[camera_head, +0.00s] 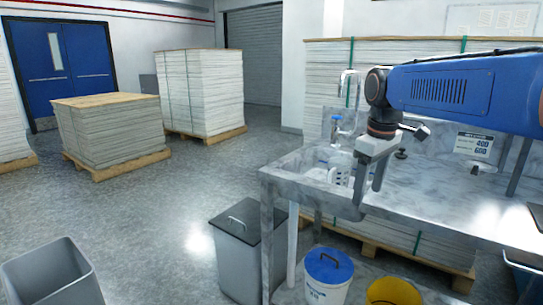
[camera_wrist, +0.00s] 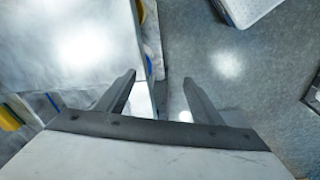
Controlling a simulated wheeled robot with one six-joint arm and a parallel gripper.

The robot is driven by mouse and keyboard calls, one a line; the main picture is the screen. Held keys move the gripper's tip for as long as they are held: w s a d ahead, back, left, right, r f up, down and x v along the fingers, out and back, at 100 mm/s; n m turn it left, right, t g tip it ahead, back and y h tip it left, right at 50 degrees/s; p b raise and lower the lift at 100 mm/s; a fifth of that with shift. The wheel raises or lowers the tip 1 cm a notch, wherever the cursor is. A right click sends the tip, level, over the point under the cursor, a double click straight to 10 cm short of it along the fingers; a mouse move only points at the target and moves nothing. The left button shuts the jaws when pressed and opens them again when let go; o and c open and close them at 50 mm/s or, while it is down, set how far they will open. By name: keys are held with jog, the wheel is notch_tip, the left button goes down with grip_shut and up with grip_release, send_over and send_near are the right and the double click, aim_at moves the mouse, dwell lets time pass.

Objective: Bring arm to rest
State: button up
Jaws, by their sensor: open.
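My arm, blue with grey joints, reaches in from the right in the head view. My gripper (camera_head: 367,198) points down above the left part of the marble-patterned sink bench (camera_head: 430,208). Its two grey fingers are apart with nothing between them. In the wrist view my gripper (camera_wrist: 159,79) also shows open and empty, with the bench edge and the grey floor beyond the fingertips.
A faucet (camera_head: 346,95) rises behind the sink. A lidded grey bin (camera_head: 247,252), a blue-lidded bucket (camera_head: 328,275) and a yellow bucket (camera_head: 393,292) stand low by the bench. An open grey bin (camera_head: 50,275) is at front left. Pallets of stacked sheets (camera_head: 108,130) stand behind; the floor between is clear.

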jog(key=s+d+f+m+t, duration=0.1)
jog(key=s+d+f+m, duration=0.1)
jog(key=s+f, duration=0.6)
jog(key=s+d+f+m+t, duration=0.2)
jog(key=s+f+m, duration=0.3)
jog(key=s, duration=1)
notch_tip(320, 180, down, 4)
jog(key=shift+s+d+r+m, duration=0.15)
jog(key=shift+s+d+m, duration=0.05)
jog(key=shift+s+m, duration=0.1)
jog(key=shift+c, duration=0.6)
